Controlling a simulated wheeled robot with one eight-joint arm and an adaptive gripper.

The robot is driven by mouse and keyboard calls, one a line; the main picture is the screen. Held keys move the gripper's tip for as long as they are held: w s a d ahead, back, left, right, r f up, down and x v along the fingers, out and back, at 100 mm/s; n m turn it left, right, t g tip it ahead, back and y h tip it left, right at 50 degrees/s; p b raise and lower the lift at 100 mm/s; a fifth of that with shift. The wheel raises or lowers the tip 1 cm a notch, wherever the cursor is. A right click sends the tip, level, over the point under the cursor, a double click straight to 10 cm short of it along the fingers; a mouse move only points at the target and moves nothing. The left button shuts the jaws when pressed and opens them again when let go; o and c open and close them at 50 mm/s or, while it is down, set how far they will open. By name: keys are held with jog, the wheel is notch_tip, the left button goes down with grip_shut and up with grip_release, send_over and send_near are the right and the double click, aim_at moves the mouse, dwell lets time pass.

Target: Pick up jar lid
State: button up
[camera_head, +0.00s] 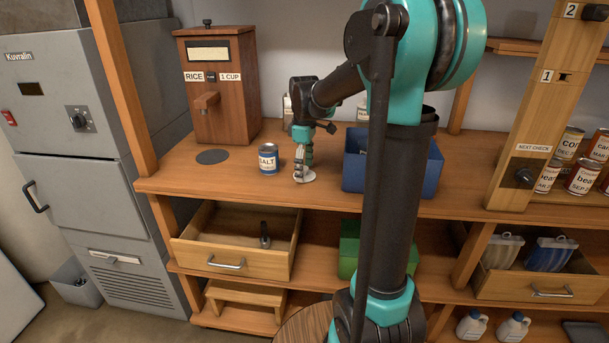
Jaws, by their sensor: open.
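My gripper (304,172) points down at the wooden counter (440,205), left of the blue bin. It is open. A small pale round thing (308,178), probably the jar lid, shows right at the fingertips on the counter. The fingers cover part of it, and I cannot tell whether they touch it. A blue and white can marked SALT (268,160) stands upright just left of my gripper.
A wooden rice dispenser (217,85) stands at the back left, with a flat dark disc (212,157) in front. A blue bin (415,178) stands right of my gripper, partly hidden by my arm. Below, a drawer (235,262) is open with a dark object inside.

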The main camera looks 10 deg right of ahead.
jog(key=c, duration=1.4)
jog(key=shift+s, duration=0.1)
jog(key=shift+c, duration=0.4)
